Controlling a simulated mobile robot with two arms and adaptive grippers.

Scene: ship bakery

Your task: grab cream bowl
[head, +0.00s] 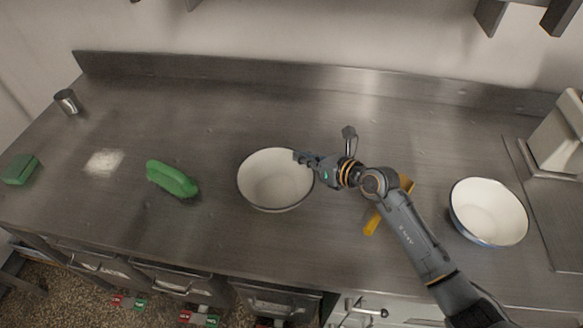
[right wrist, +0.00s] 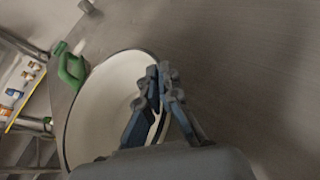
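The cream bowl (head: 268,182), pale inside with a dark rim, stands upright on the steel counter near the middle of the head view. It fills the left half of the right wrist view (right wrist: 98,110). My right gripper (head: 302,157) is at the bowl's right rim. In the right wrist view its fingers (right wrist: 162,78) are close together, one inside the bowl and one outside, with the rim between them. They look shut on the rim. The fingertips hide a small part of the rim. My left gripper is not in view.
A white bowl with a blue rim (head: 487,211) stands at the right. A yellow item (head: 372,224) lies partly under my right arm. The back of the counter is clear.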

